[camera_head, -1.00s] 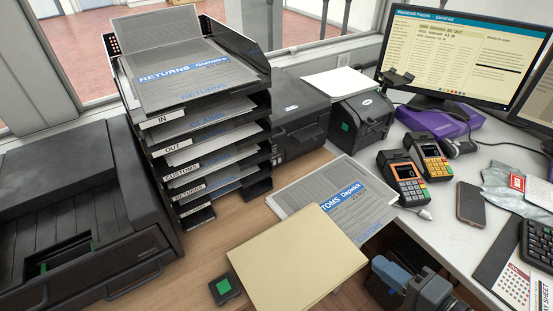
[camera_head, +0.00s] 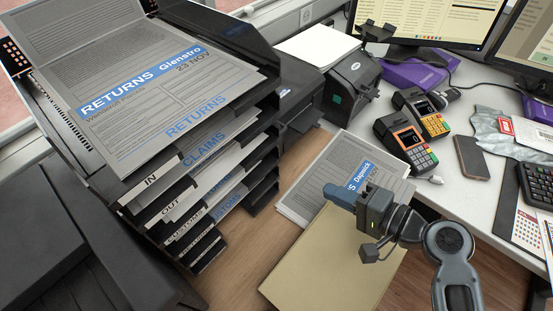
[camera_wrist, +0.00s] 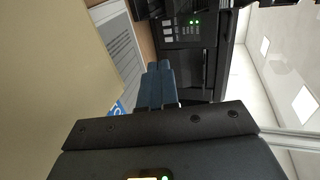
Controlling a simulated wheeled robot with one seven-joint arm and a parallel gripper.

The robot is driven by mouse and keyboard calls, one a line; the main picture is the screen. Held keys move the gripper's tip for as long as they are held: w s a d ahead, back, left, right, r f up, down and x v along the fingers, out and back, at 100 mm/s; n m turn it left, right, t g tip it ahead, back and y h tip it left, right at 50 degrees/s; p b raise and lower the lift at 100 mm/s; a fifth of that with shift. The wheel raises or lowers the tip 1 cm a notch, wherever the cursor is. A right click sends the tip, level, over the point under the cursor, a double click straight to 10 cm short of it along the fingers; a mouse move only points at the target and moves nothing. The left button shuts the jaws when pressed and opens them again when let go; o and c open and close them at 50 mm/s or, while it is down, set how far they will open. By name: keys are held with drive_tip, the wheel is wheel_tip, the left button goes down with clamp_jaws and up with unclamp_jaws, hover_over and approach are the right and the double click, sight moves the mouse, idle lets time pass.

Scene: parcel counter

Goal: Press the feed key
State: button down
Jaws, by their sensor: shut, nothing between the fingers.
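A black label printer (camera_head: 357,75) with a green square on its front (camera_head: 337,99) stands at the back of the counter. The wrist view shows a dark device front with a small key panel (camera_wrist: 178,33) and two lit green lights. I cannot tell which key is the feed key. My gripper (camera_head: 337,195) has its blue fingers shut and empty, above the manila folder and papers, nearer the camera than the label printer. In the wrist view its fingertips (camera_wrist: 158,70) point toward the dark device, apart from it by the look of it.
A tall black paper tray stack (camera_head: 220,170) stands on the left. The manila folder (camera_head: 320,265) and printed sheets (camera_head: 330,175) lie below my gripper. Card terminals (camera_head: 408,140), a phone (camera_head: 471,157) and monitors (camera_head: 430,20) are on the right.

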drive_tip(key=shift+w, duration=0.1)
drive_tip(key=x, duration=0.4)
drive_tip(key=p+x, duration=0.1)
drive_tip(key=x, duration=0.3)
drive_tip(key=r+x, duration=0.1)
drive_tip(key=x, duration=0.3)
drive_tip(key=shift+w+a+f+p, duration=0.1)
drive_tip(key=shift+w+a+p, duration=0.2)
drive_tip(key=shift+a+p, duration=0.1)
drive_tip(key=shift+w+a, duration=0.3)
drive_tip(key=shift+a, duration=0.05)
